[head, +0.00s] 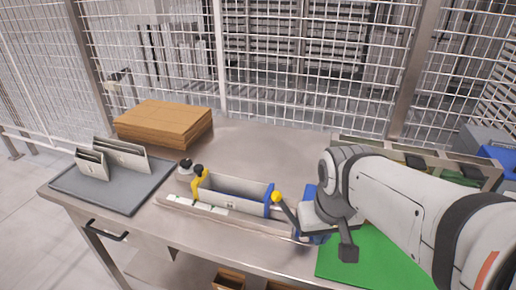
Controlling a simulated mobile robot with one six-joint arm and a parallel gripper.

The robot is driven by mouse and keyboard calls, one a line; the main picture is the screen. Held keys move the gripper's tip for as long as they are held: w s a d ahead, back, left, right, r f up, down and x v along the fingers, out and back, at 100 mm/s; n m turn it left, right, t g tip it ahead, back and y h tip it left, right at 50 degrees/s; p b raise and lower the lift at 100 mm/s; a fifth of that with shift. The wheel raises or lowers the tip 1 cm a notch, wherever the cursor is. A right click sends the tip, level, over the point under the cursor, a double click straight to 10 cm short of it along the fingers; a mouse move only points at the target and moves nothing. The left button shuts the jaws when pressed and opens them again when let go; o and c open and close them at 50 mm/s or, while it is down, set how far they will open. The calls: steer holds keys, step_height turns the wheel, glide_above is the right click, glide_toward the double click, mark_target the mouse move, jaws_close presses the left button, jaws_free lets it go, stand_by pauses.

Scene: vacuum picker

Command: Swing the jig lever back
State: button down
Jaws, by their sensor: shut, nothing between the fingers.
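The jig (235,206) is a long grey trough on the steel table, with a yellow bracket (199,186) at its left end and a blue bracket (269,200) toward the right. My gripper (309,234) points down just right of the lever. It is shut and empty, and its fingertips are mostly hidden by my wrist. I cannot tell whether it touches the lever.
A grey tray (130,196) with upright grey plates is at the left. A cardboard stack (164,122) stands behind it. A green mat (375,262) lies under my arm at the right. Wire mesh fencing closes off the back. The table behind the jig is clear.

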steer(key=w+a+r+n+h+p, duration=0.1)
steer(key=w+a+r+n+p, duration=0.2)
steer(key=w+a, duration=0.4)
steer(key=w+a+r+n+g+h+p, duration=0.1)
steer(key=w+a+r+n+p, duration=0.3)
steer(key=w+a, duration=0.4)
step_height(320, 180, up, 2)
steer(key=shift+r+n+h, duration=0.1)
steer(key=shift+n+h, duration=0.5)
steer(key=shift+w, duration=0.15)
steer(key=s+d+f+p, duration=0.2)
steer(key=d+f, duration=0.3)
steer(key=f, duration=0.3)
steer(key=shift+g, duration=0.3)
steer(key=shift+s, duration=0.1)
